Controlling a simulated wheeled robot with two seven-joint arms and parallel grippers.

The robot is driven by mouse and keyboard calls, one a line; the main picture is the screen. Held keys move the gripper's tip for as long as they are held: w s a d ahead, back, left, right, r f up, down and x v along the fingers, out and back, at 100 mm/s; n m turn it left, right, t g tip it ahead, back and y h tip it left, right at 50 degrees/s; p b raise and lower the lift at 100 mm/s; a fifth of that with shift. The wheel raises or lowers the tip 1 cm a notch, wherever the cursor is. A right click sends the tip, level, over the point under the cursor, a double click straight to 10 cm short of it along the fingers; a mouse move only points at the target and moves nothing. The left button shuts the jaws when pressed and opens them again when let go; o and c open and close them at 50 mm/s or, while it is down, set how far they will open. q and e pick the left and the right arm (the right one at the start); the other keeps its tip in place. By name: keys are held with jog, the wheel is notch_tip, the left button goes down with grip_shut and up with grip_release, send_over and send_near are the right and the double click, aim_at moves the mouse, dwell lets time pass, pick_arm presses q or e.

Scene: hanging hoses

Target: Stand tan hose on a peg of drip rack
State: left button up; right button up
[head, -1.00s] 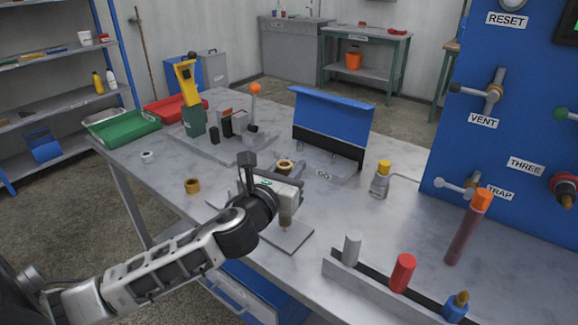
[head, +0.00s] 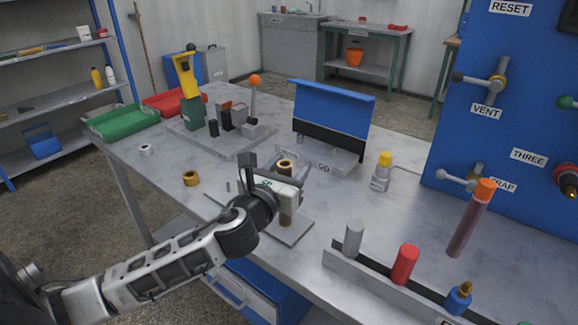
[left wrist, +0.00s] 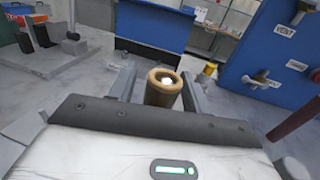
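The tan hose (head: 285,219) is a short upright tube with an open ringed top. It stands over a flat grey plate with small pegs, which looks like the drip rack (head: 292,236). My left gripper (head: 287,176) is around the hose's upper part. In the left wrist view the hose (left wrist: 163,92) is between the two fingers, with a narrow gap showing on its left side, so the fingers look open. A bright spot shows inside the hose's mouth. Whether a peg is inside its lower end is hidden. My right gripper is not in view.
A blue-topped stand (head: 333,112) is behind the hose. A rail with grey, red and blue pieces (head: 405,264) is at the front right. A dark red tube with an orange top (head: 468,225) leans near the blue panel (head: 450,130). A brass ring (head: 191,178) lies left.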

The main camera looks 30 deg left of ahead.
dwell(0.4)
pick_arm(q)
jog(key=s+d, duration=0.2)
jog(key=s, duration=1.3)
jog(key=shift+s, duration=0.4)
jog(key=s+d+f+n+g+h, duration=0.1)
jog(key=d+f+n+g, duration=0.15)
jog(key=f+n, duration=0.6)
jog(key=s+d+f+n+g+h, duration=0.1)
jog(key=d+f+n+g, duration=0.15)
jog(key=f+n, duration=0.55)
jog(key=s+d+f+n+g+h, duration=0.2)
jog(key=d+f+n, duration=0.4)
jog(key=n, duration=0.9)
jog(key=d+h, duration=0.1)
jog(key=d, duration=0.1)
jog(key=shift+s+d+f+n, duration=0.3)
jog(key=shift+s+d+n, duration=0.05)
jog(key=shift+d, duration=0.05)
